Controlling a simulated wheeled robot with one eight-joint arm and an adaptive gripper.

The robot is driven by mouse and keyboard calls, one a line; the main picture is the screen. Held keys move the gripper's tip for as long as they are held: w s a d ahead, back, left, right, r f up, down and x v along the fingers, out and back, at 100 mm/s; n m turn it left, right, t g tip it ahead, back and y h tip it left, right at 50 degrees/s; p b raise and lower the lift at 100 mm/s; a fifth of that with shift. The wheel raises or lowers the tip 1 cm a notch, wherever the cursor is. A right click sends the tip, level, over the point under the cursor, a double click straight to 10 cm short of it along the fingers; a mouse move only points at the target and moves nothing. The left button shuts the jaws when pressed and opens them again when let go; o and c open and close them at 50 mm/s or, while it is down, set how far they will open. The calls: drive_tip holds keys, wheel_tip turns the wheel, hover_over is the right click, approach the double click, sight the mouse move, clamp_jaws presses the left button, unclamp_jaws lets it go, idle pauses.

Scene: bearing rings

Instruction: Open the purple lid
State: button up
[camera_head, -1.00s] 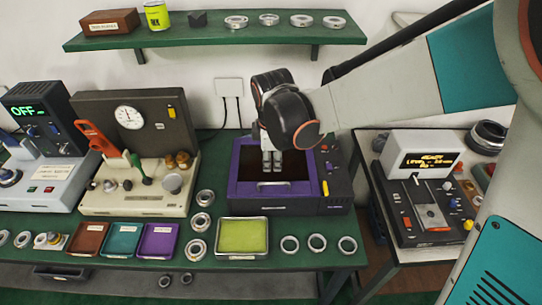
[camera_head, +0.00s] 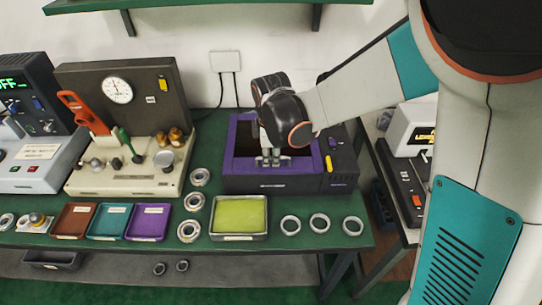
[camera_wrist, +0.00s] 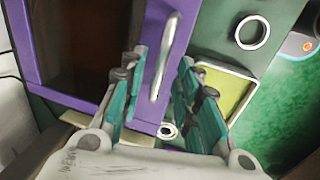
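The purple lid (camera_head: 231,158) is a frame around a dark window, lying flat and closed on top of a dark box (camera_head: 300,184). My gripper (camera_head: 270,161) points down over the lid's front part. In the wrist view the purple lid (camera_wrist: 92,105) fills the left, and its pale bar handle (camera_wrist: 166,55) runs along the purple edge. My gripper (camera_wrist: 162,72) is open, with one teal finger on each side of the handle. I cannot tell whether either finger touches it.
A green-lined tray (camera_head: 239,216) and several metal rings (camera_head: 320,223) lie in front of the box. A beige gauge machine (camera_head: 125,130) stands to the left. Brown, teal and purple trays (camera_head: 148,222) sit at the front left. A yellow-marked control panel (camera_head: 329,163) adjoins the lid.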

clamp_jaws()
